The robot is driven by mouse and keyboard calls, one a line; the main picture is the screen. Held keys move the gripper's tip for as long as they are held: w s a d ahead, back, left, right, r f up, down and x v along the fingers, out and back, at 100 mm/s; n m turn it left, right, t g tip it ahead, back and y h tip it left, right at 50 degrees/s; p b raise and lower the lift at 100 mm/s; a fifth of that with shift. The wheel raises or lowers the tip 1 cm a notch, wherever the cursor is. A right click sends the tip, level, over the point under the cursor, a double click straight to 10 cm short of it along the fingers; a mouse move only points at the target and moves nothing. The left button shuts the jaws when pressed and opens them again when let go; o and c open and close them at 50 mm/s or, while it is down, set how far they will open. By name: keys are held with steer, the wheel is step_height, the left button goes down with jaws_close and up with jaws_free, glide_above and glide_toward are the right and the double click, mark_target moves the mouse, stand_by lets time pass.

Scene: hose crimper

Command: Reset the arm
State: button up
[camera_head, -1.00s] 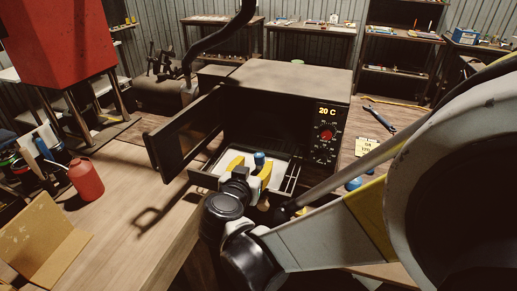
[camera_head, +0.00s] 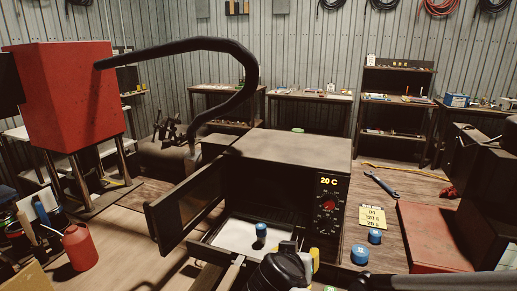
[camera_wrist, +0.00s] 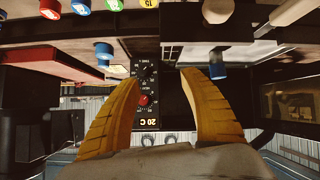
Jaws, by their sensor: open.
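My gripper (camera_head: 300,262) is in front of the open oven at the lower middle of the head view, partly cut off by the lower edge. In the wrist view its two yellow fingers (camera_wrist: 160,82) stand wide apart with nothing between them. A blue-topped cylinder (camera_head: 261,232) stands upright on the white sheet in the oven's pulled-out tray (camera_head: 235,238). It is left of and apart from my gripper. It also shows in the wrist view (camera_wrist: 217,68), beyond the right finger.
The dark oven (camera_head: 285,148) has its door (camera_head: 183,212) swung open to the left; its display reads 20 C. Blue caps (camera_head: 374,236), a yellow note (camera_head: 373,218) and a wrench (camera_head: 381,185) lie right of it. A red box (camera_head: 430,238) is further right.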

steer(key=s+d+n+g+y, duration=0.2)
steer(key=s+d+g+y, duration=0.1)
steer(key=s+d, duration=0.7)
steer(key=s, duration=0.4)
steer(key=shift+f+y, duration=0.2)
steer(key=shift+y, duration=0.2)
